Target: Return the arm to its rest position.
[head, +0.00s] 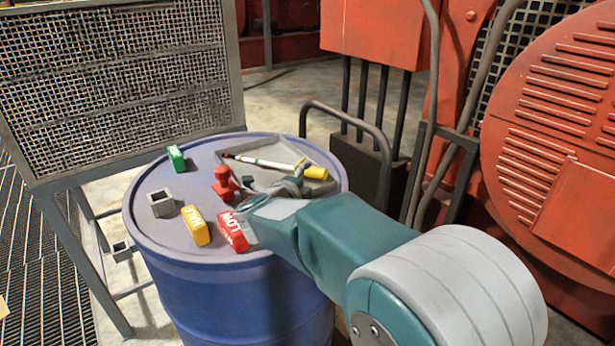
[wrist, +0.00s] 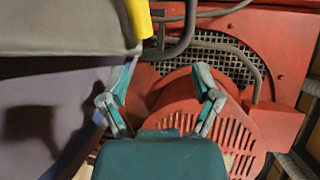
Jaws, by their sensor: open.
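My arm reaches from the lower right over the blue drum (head: 190,262). My gripper (head: 288,184) is above the drum top, close to the near edge of a grey tray (head: 292,150). In the wrist view my gripper (wrist: 165,76) has its two teal fingers spread, with nothing between them. A white stick with a dark tip and yellow end (head: 314,173) lies in the tray. Its yellow end also shows in the wrist view (wrist: 138,18), beyond the left finger. My gripper hides part of the tray and drum top.
On the drum top stand a green block (head: 176,158), a grey hollow block (head: 162,203), a yellow block (head: 196,226), a red block (head: 233,231) and a red knobbed piece (head: 224,185). A mesh panel (head: 120,85) stands left; red machinery (head: 555,130) stands right.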

